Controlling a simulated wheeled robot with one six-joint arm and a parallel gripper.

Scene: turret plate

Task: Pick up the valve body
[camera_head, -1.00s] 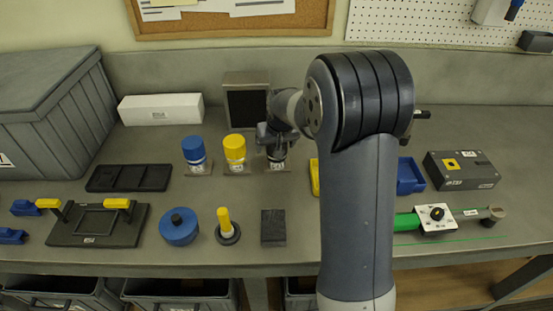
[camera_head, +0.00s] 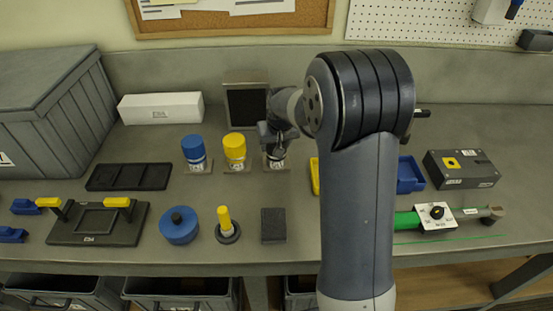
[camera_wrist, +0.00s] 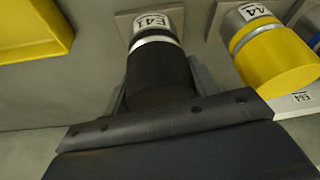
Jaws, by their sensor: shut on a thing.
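My gripper (camera_head: 275,142) points down over a black-topped cylinder (camera_head: 277,161), which I take to be the valve body. In the wrist view the black cylinder (camera_wrist: 158,72) has a silver band and a white label reading E41. My gripper's fingers (camera_wrist: 158,88) lie on both sides of its black part and are shut on it. The cylinder stands upright at its small square base plate (camera_wrist: 125,20), at the right end of a row of three. Whether its lower end is clear of the plate cannot be told.
A yellow-capped cylinder (camera_head: 235,148) stands close to the left, with a blue-capped one (camera_head: 194,148) beyond it. A yellow bin (camera_wrist: 30,35) lies on the other side. A dark block (camera_head: 273,225) is in front. My arm hides part of the bench.

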